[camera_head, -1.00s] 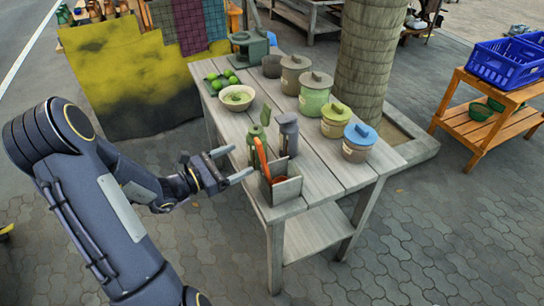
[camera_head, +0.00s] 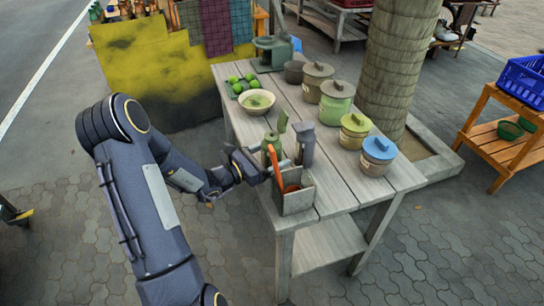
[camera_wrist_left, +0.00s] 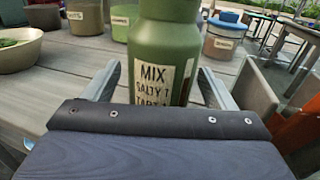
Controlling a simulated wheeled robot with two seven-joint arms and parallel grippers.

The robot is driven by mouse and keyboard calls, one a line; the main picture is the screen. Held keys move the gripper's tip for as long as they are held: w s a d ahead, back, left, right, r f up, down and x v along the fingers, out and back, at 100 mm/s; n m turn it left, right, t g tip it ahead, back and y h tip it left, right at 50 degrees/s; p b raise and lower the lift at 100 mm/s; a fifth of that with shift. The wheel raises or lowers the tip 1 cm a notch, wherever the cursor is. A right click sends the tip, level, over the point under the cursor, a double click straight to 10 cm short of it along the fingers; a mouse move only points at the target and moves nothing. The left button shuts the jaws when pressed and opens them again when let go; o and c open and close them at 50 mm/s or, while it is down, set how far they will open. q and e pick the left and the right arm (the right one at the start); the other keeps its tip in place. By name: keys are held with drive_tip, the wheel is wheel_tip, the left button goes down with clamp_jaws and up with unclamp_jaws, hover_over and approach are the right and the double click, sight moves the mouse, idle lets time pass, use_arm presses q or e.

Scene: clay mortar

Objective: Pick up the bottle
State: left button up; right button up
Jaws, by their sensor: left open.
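The green bottle (camera_head: 272,144) stands upright near the front left corner of the wooden table (camera_head: 336,194). In the left wrist view the bottle (camera_wrist_left: 165,45) is close ahead, with a pale label reading "MIX". My left gripper (camera_head: 268,161) is at the bottle, low above the table edge. Its open fingers lie on either side of the bottle in the wrist view, with gaps visible. The gripper body hides the bottle's bottom. My right gripper is not in view.
A grey bottle (camera_head: 305,145) stands just right of the green one. A grey box (camera_head: 297,197) with orange-handled items is close in front. A bowl (camera_head: 257,102), limes (camera_head: 234,79) and several lidded jars (camera_head: 336,103) stand farther back.

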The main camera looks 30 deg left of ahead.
use_arm(q)
drive_tip(key=shift+x, duration=0.95)
drive_tip(key=c, duration=1)
drive_tip(key=shift+c, duration=0.6)
drive_tip(key=shift+r, duration=0.1)
